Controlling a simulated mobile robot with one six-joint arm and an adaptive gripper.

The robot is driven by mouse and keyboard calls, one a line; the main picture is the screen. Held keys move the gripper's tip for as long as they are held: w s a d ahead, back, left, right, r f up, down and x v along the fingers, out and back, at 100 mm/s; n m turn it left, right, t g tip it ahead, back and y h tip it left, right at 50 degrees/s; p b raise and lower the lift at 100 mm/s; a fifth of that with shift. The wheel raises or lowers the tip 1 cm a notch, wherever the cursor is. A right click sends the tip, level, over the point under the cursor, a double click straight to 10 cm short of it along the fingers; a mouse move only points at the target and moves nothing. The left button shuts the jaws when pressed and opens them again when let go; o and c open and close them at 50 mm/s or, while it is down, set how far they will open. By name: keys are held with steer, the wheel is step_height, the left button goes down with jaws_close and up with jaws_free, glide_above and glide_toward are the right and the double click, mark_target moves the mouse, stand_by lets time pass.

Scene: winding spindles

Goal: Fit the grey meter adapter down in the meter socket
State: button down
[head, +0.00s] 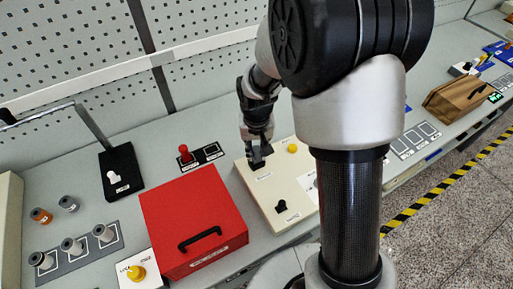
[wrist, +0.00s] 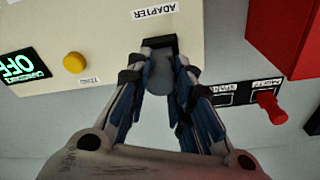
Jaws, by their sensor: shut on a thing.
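The grey meter adapter (wrist: 157,78) is a rounded grey piece between my fingertips in the wrist view. My gripper (wrist: 158,72) is shut on it. The adapter is right beside a black socket (wrist: 160,43) at the edge of the cream meter box (wrist: 105,25), next to the "ADAPTER" label (wrist: 155,12). I cannot tell whether it is seated or only held over the socket. In the head view my gripper (head: 257,161) is at the back left of the cream box (head: 262,190); its fingers hide the adapter there.
A yellow button (head: 292,148) and a black knob (head: 281,207) stand on the box. The display (wrist: 26,66) reads OFF. A red case (head: 193,215) stands close to the left. A red-handled piece (head: 184,153) sits behind by a black plate. Several spools (head: 72,246) stand far left.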

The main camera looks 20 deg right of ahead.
mark_target(257, 152)
steer(key=shift+f+b, duration=0.4)
steer(key=shift+f, duration=0.2)
steer(key=c, duration=1.3)
jaws_free()
steer(key=shift+c, duration=0.2)
steer(key=r, duration=0.7)
steer(key=s+r, duration=0.1)
steer(key=r, duration=0.3)
steer(key=shift+s+a, duration=0.1)
steer(key=shift+a, duration=0.1)
steer(key=shift+r, duration=0.45)
steer(key=shift+s, duration=0.1)
